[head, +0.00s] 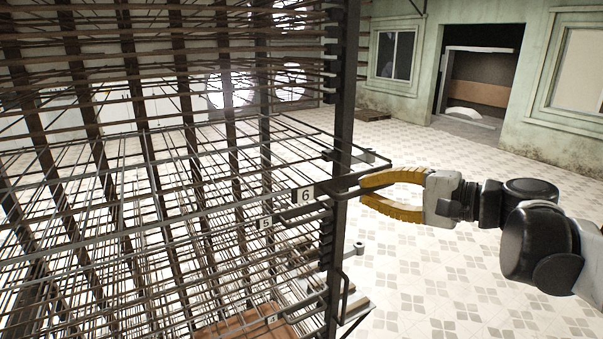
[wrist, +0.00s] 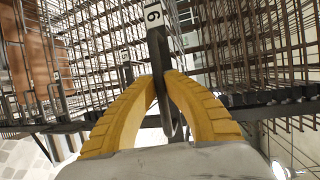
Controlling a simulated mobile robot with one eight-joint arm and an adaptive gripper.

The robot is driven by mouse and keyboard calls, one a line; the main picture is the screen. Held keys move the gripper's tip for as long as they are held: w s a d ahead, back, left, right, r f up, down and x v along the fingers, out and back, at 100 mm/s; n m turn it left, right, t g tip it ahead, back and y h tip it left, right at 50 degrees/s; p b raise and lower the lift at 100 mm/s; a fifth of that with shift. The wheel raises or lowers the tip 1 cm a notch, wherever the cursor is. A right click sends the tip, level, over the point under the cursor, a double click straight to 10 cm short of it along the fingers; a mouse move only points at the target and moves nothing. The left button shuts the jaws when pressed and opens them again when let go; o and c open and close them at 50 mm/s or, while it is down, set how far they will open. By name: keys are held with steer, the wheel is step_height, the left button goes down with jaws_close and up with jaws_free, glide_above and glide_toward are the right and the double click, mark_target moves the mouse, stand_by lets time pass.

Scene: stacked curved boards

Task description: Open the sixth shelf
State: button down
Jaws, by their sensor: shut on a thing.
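The sixth shelf (head: 180,218) is a dark wire-grid shelf in a tall metal rack. Its white "6" tag (head: 306,194) sits on its front edge near the rack's right post. My gripper (head: 362,191), with yellow ribbed fingers, reaches in from the right at the shelf's corner. In the wrist view the fingers (wrist: 162,78) close from both sides on a dark metal handle (wrist: 168,115) of the sixth shelf. The "6" tag (wrist: 153,15) shows just beyond the fingertips. The fingers partly hide the handle in the head view.
Tag "5" (head: 265,223) marks the shelf just below. The dark rack post (head: 342,130) stands close to my fingers, and another handle (head: 345,295) juts out lower down. The tiled floor (head: 440,280) to the right is mostly clear.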

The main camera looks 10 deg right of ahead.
steer(key=s+d, duration=0.2)
steer(key=s, duration=0.6)
steer(key=shift+s+d, duration=0.2)
steer(key=shift+d, duration=0.1)
steer(key=shift+f, duration=0.1)
steer(key=c, duration=1.5)
jaws_free()
steer(key=shift+o, duration=0.2)
steer(key=v, duration=0.7)
steer(key=shift+s+d, duration=0.15)
steer(key=shift+d, duration=0.05)
